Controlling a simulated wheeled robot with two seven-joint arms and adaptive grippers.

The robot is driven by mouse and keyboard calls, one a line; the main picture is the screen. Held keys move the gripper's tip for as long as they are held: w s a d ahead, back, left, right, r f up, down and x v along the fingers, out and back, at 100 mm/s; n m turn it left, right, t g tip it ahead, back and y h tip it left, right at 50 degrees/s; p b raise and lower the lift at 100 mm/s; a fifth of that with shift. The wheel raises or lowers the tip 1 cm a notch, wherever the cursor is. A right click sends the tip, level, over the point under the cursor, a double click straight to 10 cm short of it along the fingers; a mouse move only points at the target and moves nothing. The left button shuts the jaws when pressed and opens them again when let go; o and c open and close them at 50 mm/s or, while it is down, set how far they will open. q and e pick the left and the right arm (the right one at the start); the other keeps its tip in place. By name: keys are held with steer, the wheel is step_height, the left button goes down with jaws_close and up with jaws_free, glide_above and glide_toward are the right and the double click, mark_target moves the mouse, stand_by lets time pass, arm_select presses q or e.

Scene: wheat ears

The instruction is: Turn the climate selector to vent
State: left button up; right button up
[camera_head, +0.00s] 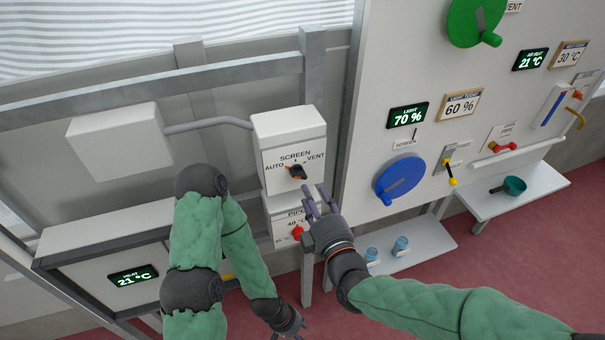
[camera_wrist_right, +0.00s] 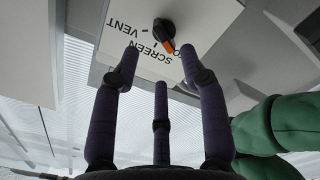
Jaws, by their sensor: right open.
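The climate selector is a black knob with an orange mark (camera_head: 297,172) on a white box (camera_head: 290,125) labelled SCREEN, AUTO and VENT. The knob also shows at the top of the right wrist view (camera_wrist_right: 164,30), where its orange mark lies on the AUTO side of the SCREEN label, away from VENT. My right gripper (camera_head: 318,200) is open and empty, just below and right of the knob. In the wrist view its purple fingers (camera_wrist_right: 165,75) are spread and appear apart from the knob. My left gripper (camera_head: 294,325) hangs low at the bottom edge, its fingers partly hidden.
A lower box labelled PIPE with a red knob (camera_head: 297,232) sits just under the selector. To the right, a panel carries a blue wheel (camera_head: 400,178), a green wheel (camera_head: 474,20) and a yellow-tipped lever (camera_head: 452,180). Blue-lidded jars (camera_head: 400,245) stand on a low shelf.

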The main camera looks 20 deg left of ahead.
mark_target(303, 177)
steer(key=shift+p+x, duration=0.6)
steer(key=shift+x, duration=3.3)
jaws_close()
